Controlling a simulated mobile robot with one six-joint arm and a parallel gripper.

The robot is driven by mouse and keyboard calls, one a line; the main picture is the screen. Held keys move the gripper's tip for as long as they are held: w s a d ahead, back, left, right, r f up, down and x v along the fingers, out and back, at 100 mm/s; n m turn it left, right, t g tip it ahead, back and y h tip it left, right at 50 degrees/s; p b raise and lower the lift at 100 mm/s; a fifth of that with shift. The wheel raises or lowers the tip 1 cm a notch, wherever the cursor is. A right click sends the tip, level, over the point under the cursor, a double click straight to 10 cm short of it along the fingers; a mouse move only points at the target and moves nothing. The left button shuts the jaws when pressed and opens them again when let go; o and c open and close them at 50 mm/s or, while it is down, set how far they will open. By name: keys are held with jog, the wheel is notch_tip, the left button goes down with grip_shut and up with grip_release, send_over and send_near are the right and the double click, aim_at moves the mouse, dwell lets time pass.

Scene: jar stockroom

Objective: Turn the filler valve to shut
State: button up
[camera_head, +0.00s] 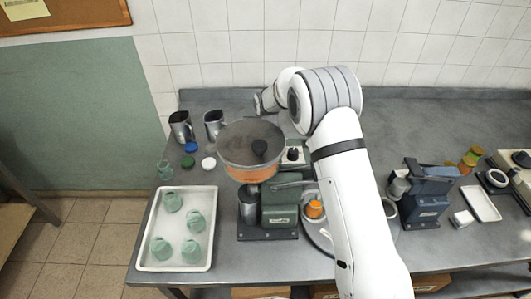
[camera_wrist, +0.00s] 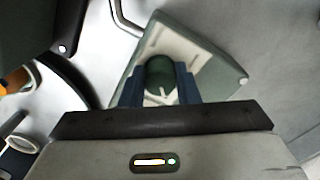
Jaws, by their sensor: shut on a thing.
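In the wrist view my gripper (camera_wrist: 160,88) has its two blue fingers closed on either side of a round dark green valve knob (camera_wrist: 159,70). A pale pointer mark shows on the knob between the fingers. The knob sits on a cream plate on a grey-green housing (camera_wrist: 218,82) with pale line marks. I cannot read which position the knob is in. In the head view the filler stands at the middle left, with a round hopper (camera_head: 236,150) of orange contents above a green body (camera_head: 280,207). My fingertips cannot be made out in the head view.
A white tray (camera_head: 146,252) with several greenish jars lies left of the filler. Metal jugs (camera_head: 181,127) and coloured lids stand behind it. An orange-filled jar (camera_head: 314,210) is right of the filler. A blue-grey machine (camera_head: 428,190) stands further right. The back right counter is mostly clear.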

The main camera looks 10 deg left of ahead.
jog(key=shift+n+b, duration=0.4)
jog(key=shift+b, duration=0.1)
jog(key=n+b, duration=0.2)
jog(key=shift+f+n+b, duration=0.15)
jog(key=shift+n+b, duration=0.2)
jog(key=shift+n, duration=0.05)
jog(key=n+b, duration=0.2)
jog(key=n, duration=0.2)
jog(key=shift+n+b, duration=0.3)
jog(key=shift+b, duration=0.1)
jog(key=n+b, duration=0.1)
jog(key=n, duration=0.3)
jog(key=shift+b, duration=0.35)
jog(key=shift+r+n+b, duration=0.15)
jog(key=shift+n+b, duration=0.15)
jog(key=shift+n, duration=1.05)
jog(key=shift+r+n+b, duration=0.1)
jog(key=shift+n+b, duration=0.2)
jog(key=shift+n, duration=1.05)
jog(key=o, duration=1)
jog(key=shift+d, duration=0.1)
jog(key=shift+c, duration=0.2)
